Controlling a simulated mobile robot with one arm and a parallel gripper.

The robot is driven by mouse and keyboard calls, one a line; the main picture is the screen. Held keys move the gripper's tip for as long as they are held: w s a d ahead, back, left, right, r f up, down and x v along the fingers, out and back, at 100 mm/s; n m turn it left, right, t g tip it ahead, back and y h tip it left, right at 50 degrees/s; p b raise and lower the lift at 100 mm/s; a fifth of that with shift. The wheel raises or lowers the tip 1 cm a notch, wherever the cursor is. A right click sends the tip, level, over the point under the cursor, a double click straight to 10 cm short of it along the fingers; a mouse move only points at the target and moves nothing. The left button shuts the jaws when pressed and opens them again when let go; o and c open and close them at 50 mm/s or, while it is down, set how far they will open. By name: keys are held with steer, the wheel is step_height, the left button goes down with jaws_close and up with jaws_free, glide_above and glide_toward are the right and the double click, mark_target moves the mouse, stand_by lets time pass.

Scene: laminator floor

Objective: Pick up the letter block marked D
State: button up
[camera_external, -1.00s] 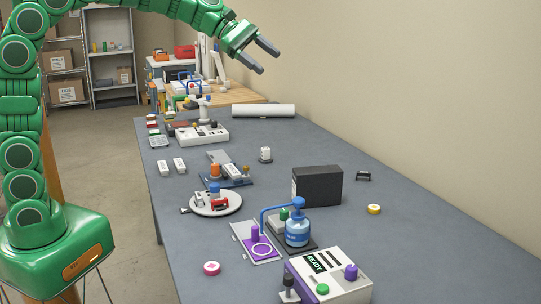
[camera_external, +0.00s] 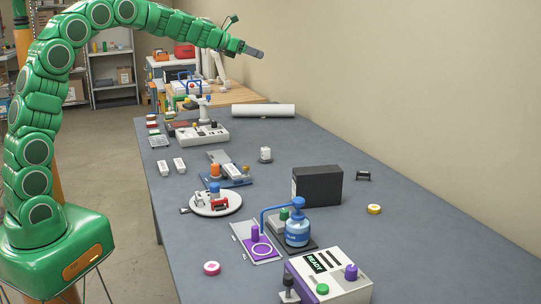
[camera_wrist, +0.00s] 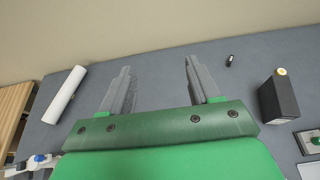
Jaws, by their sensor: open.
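No letter D is readable in either view. A small white block (camera_external: 265,154) stands on the grey table behind the black box; any marking on it is too small to read. I do not see it in the wrist view, where my gripper may hide it. My gripper (camera_external: 254,52) is high above the far part of the table, near the wall, well apart from the block. In the wrist view my gripper (camera_wrist: 158,66) has its two fingers wide apart with nothing between them.
A black box (camera_external: 318,187) stands mid-table and also shows in the wrist view (camera_wrist: 278,100). A white roll (camera_external: 263,111) lies at the back. A blue pump bottle (camera_external: 297,226), a white plate (camera_external: 230,208) and a READY machine (camera_external: 335,278) occupy the front. The right side is mostly clear.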

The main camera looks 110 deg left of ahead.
steer(key=s+a, duration=0.1)
steer(key=s, duration=0.1)
glide_toward(262, 151)
steer(key=shift+n, duration=0.3)
steer(key=x, duration=0.5)
steer(key=shift+w+a, duration=0.15)
steer(key=shift+a, duration=0.05)
steer(key=shift+w+a+f, duration=0.15)
steer(key=shift+w+f, duration=0.05)
steer(key=shift+f, duration=0.05)
steer(key=shift+x, duration=0.95)
steer(key=shift+w+a+f, duration=0.25)
steer(key=shift+w+a, duration=0.1)
steer(key=shift+w, duration=0.05)
steer(key=shift+x, duration=1.65)
steer(key=shift+w+a, duration=0.3)
steer(key=shift+a, duration=0.1)
